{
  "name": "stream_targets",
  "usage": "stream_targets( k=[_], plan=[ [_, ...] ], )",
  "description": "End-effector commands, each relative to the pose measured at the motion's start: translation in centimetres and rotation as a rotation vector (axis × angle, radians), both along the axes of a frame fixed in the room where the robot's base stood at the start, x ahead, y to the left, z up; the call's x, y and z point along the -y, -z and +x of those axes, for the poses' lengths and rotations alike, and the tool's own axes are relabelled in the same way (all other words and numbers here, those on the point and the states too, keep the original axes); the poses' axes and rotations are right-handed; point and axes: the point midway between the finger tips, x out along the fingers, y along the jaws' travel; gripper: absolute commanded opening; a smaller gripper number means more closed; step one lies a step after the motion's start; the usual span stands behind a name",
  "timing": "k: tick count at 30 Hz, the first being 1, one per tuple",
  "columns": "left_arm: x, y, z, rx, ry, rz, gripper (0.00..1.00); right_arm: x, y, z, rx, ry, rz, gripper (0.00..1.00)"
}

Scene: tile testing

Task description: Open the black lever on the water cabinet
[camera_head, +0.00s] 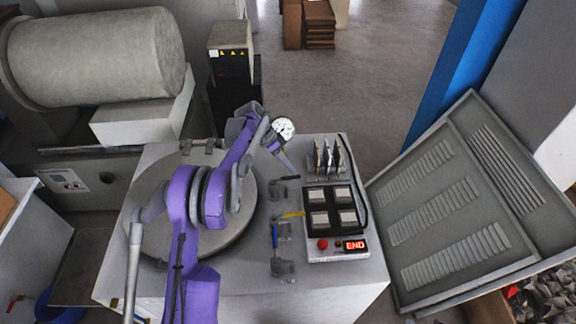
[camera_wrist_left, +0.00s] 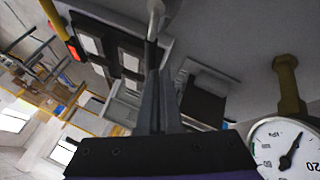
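The water cabinet (camera_head: 240,290) has a grey top with a round plate. The black lever (camera_head: 286,178) lies near the top's middle, behind the yellow lever (camera_head: 293,214) and blue lever (camera_head: 275,236). My left gripper (camera_head: 289,167) reaches over the round plate, its tips close to the black lever's right end. In the left wrist view my gripper fingers (camera_wrist_left: 156,75) look shut together. A thin lever-like rod (camera_wrist_left: 155,18) shows just beyond the tips. I cannot tell whether they touch it. My right gripper is not in view.
A round pressure gauge (camera_head: 284,127) stands close behind the gripper and shows large in the wrist view (camera_wrist_left: 288,150). A black-and-white switch panel (camera_head: 333,213) with a red END display (camera_head: 355,245) is to the right. A slotted grey panel (camera_head: 450,200) leans beyond the cabinet.

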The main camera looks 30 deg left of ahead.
Motion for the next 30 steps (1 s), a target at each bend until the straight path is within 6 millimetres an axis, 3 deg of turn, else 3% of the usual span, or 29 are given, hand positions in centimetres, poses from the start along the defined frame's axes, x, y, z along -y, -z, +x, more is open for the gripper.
stream_targets(
  k=[23, 30],
  plan=[
    [0.2, -0.2, -0.2, 0.0, -0.001, -0.001, 0.0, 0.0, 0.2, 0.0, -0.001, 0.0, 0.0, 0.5],
    [-1.6, -2.9, -0.4, -0.001, -0.005, 0.001, 0.0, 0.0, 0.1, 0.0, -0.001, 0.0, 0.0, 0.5]
  ],
)
